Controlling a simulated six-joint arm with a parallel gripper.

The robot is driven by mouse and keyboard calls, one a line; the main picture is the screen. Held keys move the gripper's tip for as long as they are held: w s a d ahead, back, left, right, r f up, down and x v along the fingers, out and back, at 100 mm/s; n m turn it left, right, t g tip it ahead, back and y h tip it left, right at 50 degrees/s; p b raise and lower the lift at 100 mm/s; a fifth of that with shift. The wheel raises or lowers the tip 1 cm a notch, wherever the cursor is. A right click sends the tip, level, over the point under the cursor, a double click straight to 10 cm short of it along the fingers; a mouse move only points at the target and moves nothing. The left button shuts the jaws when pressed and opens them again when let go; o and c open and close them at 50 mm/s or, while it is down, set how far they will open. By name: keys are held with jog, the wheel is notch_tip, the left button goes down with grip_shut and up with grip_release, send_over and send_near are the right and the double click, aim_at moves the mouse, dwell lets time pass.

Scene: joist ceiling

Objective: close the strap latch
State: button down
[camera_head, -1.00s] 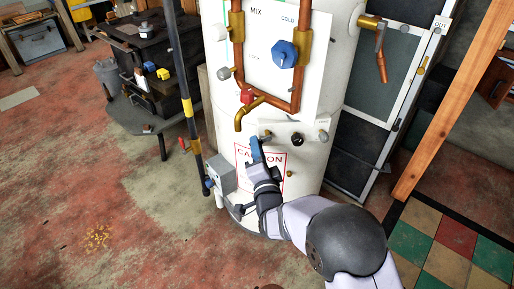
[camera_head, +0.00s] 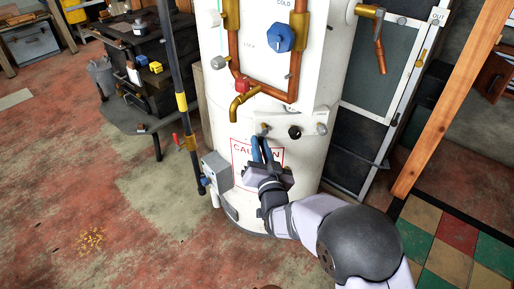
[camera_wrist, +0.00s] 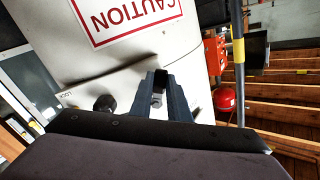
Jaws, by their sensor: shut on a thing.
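A pale plate (camera_head: 309,123) sits low on the white tank, with a black knob (camera_head: 295,132) near its middle and small metal fittings at its ends. My gripper (camera_head: 261,142) is at the plate's left end, its two blue fingers pointing up. In the wrist view, my gripper (camera_wrist: 163,82) is shut on a small part with a dark end and a grey metal piece (camera_wrist: 157,101), which looks like the strap latch's handle. The black knob (camera_wrist: 104,104) stands beside the fingers there. The fingers hide much of the held part, so the latch's position cannot be told.
Copper pipes (camera_head: 234,55), a red-handled brass tap (camera_head: 240,98) and a blue knob (camera_head: 280,38) are above the plate. A grey box (camera_head: 217,170) and a dark upright pole (camera_head: 181,100) stand left of my gripper. The floor at left is open.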

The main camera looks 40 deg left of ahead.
jog(key=shift+w+d+f+n+b, duration=0.1)
jog(key=shift+w+d+n+b, duration=0.15)
jog(key=shift+n, duration=0.65)
jog(key=shift+w+d+f+n+b, duration=0.1)
jog(key=shift+w+d+n+b, duration=0.1)
jog(key=shift+n, duration=0.7)
jog(key=shift+w+d+f+n+b, duration=0.15)
jog(key=shift+w+n, duration=0.1)
jog(key=shift+n, duration=0.65)
jog(key=shift+r, duration=0.1)
jog(key=c, duration=1.7)
grip_release()
jog(key=v, duration=0.7)
jog(key=shift+d, duration=0.1)
